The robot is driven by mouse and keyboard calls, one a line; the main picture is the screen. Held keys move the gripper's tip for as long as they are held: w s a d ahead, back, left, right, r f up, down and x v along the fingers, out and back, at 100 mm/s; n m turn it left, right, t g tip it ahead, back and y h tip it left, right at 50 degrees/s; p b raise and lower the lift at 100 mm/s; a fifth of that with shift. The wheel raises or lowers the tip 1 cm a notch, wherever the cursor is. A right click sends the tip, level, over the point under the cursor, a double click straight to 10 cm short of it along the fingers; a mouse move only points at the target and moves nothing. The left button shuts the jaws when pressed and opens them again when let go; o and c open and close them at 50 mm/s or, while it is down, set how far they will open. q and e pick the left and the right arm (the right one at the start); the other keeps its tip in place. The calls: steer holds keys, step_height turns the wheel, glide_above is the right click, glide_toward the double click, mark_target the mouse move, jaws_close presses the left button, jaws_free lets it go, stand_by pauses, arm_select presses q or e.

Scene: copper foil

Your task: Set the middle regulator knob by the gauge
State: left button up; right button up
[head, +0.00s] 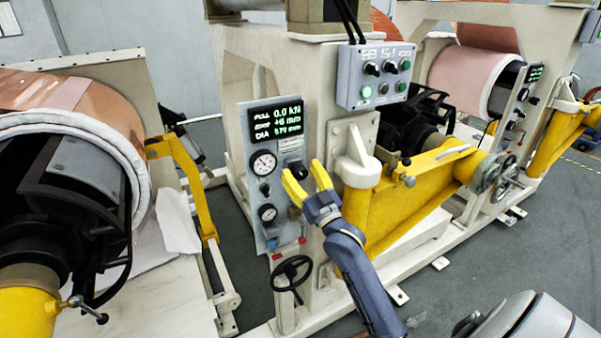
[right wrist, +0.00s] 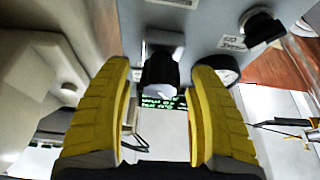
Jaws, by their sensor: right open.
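The grey regulator panel (head: 250,222) is upright on the machine's cream frame. My right gripper (head: 304,170) is open in front of the panel's right side. In the right wrist view, a black knob (right wrist: 160,72) with a white mark appears between the open yellow fingers (right wrist: 164,75), with gaps on both sides. A gauge (right wrist: 226,70) is partly hidden behind one finger. I cannot tell the needle readings. My left gripper is out of view.
A green-digit display (head: 276,120) tops the panel. A grey button box (head: 376,76) is above right. A black handwheel (head: 292,272) is below, and a yellow arm (head: 410,205) stands close right. A copper roll (head: 60,98) is at the left.

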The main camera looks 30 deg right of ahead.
steer(key=c, duration=1.2)
steer(key=shift+m, duration=0.4)
steer(key=m+h, duration=0.1)
steer(key=m, duration=0.1)
steer(key=m+h, duration=0.1)
steer(key=m, duration=0.1)
steer(key=shift+m+h, duration=0.3)
steer(key=shift+m, duration=0.1)
steer(key=shift+d+m+g+h, duration=0.1)
steer(key=shift+m+g+h, duration=0.35)
steer(key=shift+m, duration=0.65)
steer(key=shift+m+g+h, duration=0.25)
steer(key=shift+m+h, duration=0.4)
steer(key=shift+m, duration=0.45)
steer(key=shift+m, duration=0.3)
